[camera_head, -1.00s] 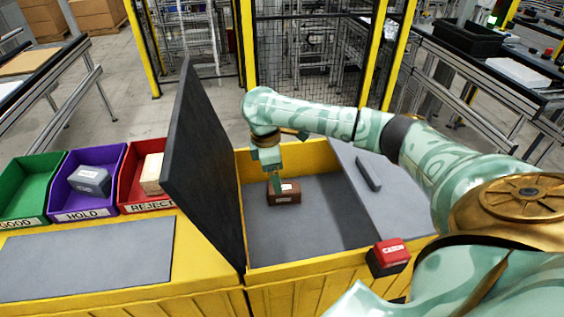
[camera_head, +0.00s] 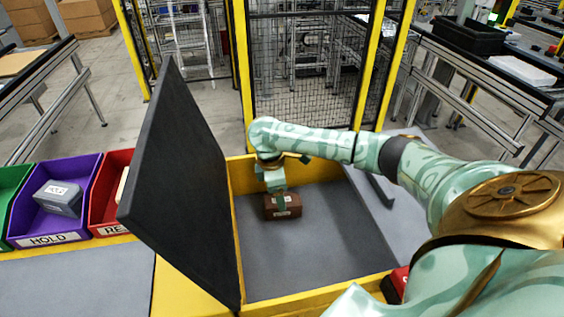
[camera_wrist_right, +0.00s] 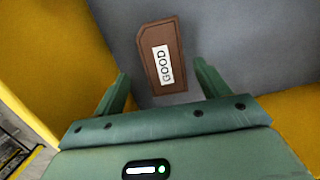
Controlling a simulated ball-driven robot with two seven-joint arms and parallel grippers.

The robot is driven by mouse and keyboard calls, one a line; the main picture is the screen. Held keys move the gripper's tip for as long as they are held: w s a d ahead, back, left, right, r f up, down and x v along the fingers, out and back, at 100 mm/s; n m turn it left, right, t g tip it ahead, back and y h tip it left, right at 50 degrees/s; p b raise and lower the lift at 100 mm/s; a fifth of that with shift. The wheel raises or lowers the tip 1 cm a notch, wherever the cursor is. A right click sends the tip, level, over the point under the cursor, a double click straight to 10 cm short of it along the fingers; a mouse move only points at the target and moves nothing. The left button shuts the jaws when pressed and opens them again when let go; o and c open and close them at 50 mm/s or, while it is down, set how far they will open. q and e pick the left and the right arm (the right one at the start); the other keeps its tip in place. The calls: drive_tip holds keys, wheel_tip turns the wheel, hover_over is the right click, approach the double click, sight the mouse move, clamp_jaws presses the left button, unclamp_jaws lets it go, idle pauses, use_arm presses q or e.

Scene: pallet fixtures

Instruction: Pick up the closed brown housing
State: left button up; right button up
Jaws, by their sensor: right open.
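The closed brown housing (camera_head: 287,208) lies in the yellow-walled box (camera_head: 242,185), on its grey floor near the back left. In the right wrist view the housing (camera_wrist_right: 153,78) bears a white label reading GOOD and has one cut corner. My right gripper (camera_head: 280,198) reaches down over the housing and partly covers it in the head view. In the right wrist view its two green fingers (camera_wrist_right: 161,76) are spread, with the housing's near end between and beyond the tips. The fingers do not visibly touch it. My left gripper is not in view.
A tall dark lid (camera_head: 185,190) stands open at the box's left side. Left of it are a purple HOLD bin (camera_head: 52,228) with a grey housing, a partly hidden red bin (camera_head: 108,195) and a green bin (camera_head: 12,205). The box floor around the housing is clear.

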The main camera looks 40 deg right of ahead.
drive_tip(key=f, duration=0.1)
drive_tip(key=f+b, duration=0.1)
drive_tip(key=f, duration=0.1)
drive_tip(key=s+f+b, duration=0.1)
drive_tip(key=f, duration=0.1)
drive_tip(key=shift+d+f, duration=0.1)
drive_tip(key=shift+d, duration=0.25)
drive_tip(key=c, duration=1.2)
